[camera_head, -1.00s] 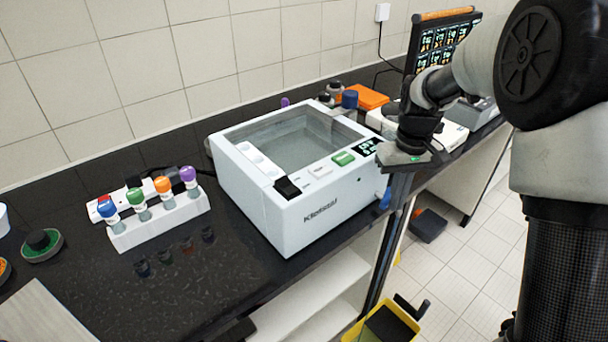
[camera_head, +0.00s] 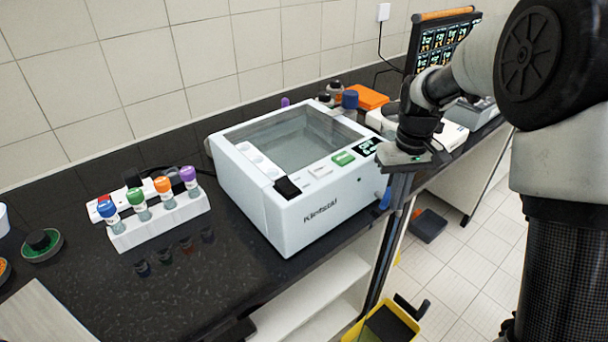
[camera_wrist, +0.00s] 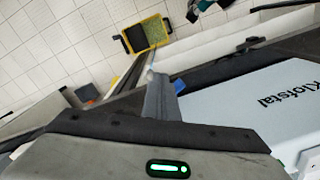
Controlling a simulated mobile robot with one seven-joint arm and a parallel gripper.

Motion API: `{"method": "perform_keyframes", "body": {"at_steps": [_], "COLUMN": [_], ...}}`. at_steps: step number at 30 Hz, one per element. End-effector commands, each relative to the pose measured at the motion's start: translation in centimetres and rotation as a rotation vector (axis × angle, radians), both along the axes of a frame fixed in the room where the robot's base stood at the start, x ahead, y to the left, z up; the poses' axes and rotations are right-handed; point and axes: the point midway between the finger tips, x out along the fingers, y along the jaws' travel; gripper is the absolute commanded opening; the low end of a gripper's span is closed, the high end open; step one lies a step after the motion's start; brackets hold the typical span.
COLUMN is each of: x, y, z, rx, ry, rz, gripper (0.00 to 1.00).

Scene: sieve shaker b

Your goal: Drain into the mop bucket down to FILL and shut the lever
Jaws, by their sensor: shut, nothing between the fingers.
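The white water bath (camera_head: 300,222) stands on the dark counter, with clear water (camera_head: 300,143) inside its basin. Its front lettering also shows in the wrist view (camera_wrist: 262,108). A blue part, seemingly the drain lever (camera_head: 385,199), shows low at the bath's right end, partly hidden behind my fingers. My gripper (camera_head: 397,205) is shut and empty, pointing down beside that end. In the wrist view its fingers (camera_wrist: 154,82) are together; contact with the lever cannot be told. The yellow mop bucket (camera_head: 356,331) stands on the floor below; it also shows in the wrist view (camera_wrist: 128,45). The FILL mark is not readable.
A white rack (camera_head: 160,226) of colour-capped bottles stands left of the bath. An orange box (camera_head: 368,97), a white device (camera_head: 453,137) and a tilted screen (camera_head: 440,45) are behind and right.

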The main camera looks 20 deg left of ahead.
Motion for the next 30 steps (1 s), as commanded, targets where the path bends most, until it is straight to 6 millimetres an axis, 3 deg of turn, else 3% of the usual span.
{"method": "perform_keyframes", "body": {"at_steps": [16,30], "x": [0.2,-0.2], "y": [1.0,0.4], "z": [0.5,6.0], "rx": [0.0,0.0], "ry": [-0.001,-0.001], "rz": [-0.001,0.0], "gripper": [0.0,0.0]}}
